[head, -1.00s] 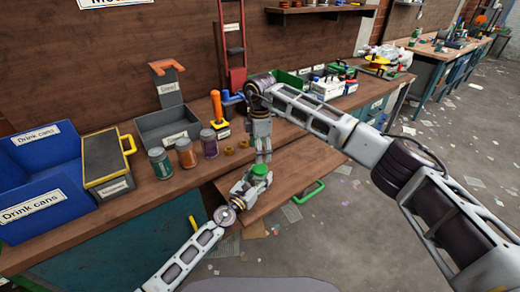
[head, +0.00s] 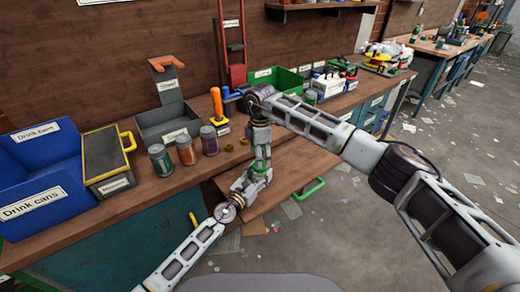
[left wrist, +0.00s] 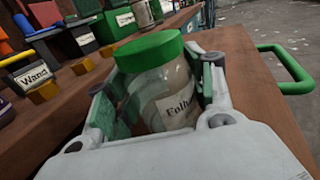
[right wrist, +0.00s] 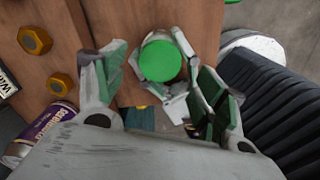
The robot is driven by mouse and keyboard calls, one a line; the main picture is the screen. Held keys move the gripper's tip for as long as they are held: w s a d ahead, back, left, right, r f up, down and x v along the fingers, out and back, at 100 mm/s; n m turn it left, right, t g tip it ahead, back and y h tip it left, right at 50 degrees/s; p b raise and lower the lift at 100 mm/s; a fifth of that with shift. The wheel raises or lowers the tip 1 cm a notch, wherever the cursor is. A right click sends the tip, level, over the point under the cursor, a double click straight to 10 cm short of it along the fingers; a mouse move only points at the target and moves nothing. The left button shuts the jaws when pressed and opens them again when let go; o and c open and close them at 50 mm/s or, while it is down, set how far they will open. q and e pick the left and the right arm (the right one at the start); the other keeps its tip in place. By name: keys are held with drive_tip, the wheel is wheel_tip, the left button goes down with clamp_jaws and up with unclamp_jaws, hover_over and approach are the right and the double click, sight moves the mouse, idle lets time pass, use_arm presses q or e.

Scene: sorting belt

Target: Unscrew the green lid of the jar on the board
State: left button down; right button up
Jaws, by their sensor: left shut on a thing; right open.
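A clear jar (left wrist: 165,95) with a green lid (left wrist: 150,50) stands in my left gripper (left wrist: 165,115), which is shut around its body in the left wrist view. The lid stays free above the fingers. The right wrist view looks down on the round green lid (right wrist: 160,58). My right gripper (right wrist: 160,90) is open there, with the lid showing between and beyond its fingers. In the head view my right gripper (head: 260,160) is right above my left gripper (head: 248,185), and they hide most of the jar. The wooden board (head: 300,175) lies under them.
A green handle (head: 310,187) sticks out at the board's right.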

sight(260, 174)
drive_tip(key=shift+f, duration=2)
drive_tip(key=c, duration=1.2)
drive_tip(key=shift+o, duration=0.2)
